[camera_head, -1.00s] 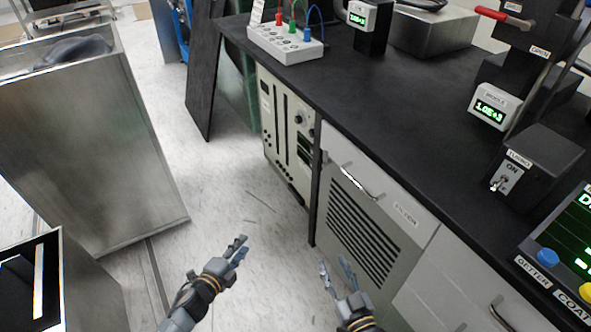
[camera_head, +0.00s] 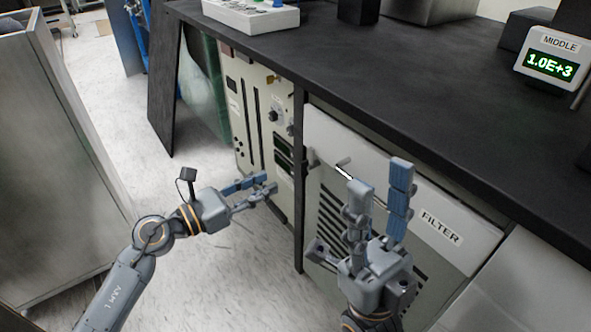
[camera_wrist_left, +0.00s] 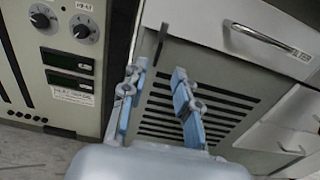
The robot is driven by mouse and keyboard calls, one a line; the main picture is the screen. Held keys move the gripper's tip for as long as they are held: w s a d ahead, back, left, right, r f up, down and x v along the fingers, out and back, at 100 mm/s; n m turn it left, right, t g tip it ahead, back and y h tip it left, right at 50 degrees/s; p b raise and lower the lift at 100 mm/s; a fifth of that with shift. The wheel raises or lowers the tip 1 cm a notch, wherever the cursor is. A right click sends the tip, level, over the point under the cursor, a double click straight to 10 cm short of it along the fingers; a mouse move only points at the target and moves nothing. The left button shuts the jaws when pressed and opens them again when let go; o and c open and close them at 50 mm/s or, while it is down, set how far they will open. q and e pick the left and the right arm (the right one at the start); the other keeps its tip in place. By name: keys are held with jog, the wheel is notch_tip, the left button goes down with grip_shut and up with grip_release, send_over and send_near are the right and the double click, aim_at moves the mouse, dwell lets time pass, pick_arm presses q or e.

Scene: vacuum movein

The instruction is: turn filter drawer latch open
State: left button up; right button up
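The filter drawer (camera_head: 465,262) is a pale front panel with a "FILTER" label under the black worktop. Its metal bar handle (camera_head: 344,172) is partly hidden by my right gripper; the handle shows fully in the left wrist view (camera_wrist_left: 262,38). A small grey piece that looks like the latch (camera_head: 312,158) is at the drawer's left edge; a dark upright bar (camera_wrist_left: 161,42) is there in the wrist view. My left gripper (camera_head: 272,183) is open and empty, left of the drawer and apart from it. My right gripper (camera_head: 381,176) is open in front of the drawer; contact cannot be told.
A beige control panel (camera_head: 262,120) with knobs stands left of the drawer. A slatted vent (camera_wrist_left: 190,112) lies below the drawer front. The black worktop (camera_head: 400,80) overhangs above. A steel cabinet (camera_head: 50,150) stands at the left, with clear floor (camera_head: 150,190) between.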

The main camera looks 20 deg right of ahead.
aim_at(310, 162)
pick_arm(q)
jog(key=b+x, duration=0.1)
jog(key=x, duration=0.8)
jog(key=shift+w+d+b, duration=0.15)
jog(key=shift+d+b, duration=0.15)
jog(key=shift+b, duration=0.1)
jog(key=shift+f, duration=0.1)
jog(key=shift+c, duration=0.4)
grip_shut()
